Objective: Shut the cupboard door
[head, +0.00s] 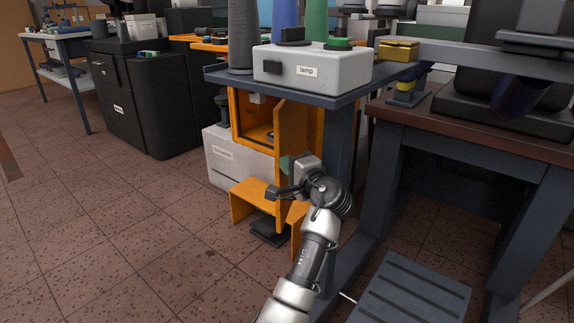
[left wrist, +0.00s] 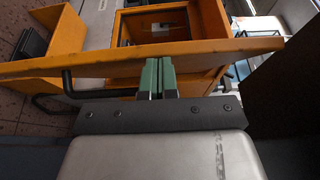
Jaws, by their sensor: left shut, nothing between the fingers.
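The orange cupboard (head: 240,118) stands under the bench, with part of its inside visible. An orange panel, which looks like its door (head: 296,130), stands open towards me. In the left wrist view the door (left wrist: 225,47) runs across the picture as a long orange board, with a dark bar handle (left wrist: 68,84) on its near side at left. My left gripper (head: 287,164) is at the door's lower part. Its green fingertips (left wrist: 157,64) are together and empty, at the door's face; I cannot tell whether they touch it. My right gripper is not in view.
The bench top (head: 345,92) overhangs the cupboard and carries a white lamp box (head: 335,69). A bench leg (head: 338,135) stands close right of my gripper. An orange step-like piece (head: 255,190) sits low in front. The tiled floor at left is clear.

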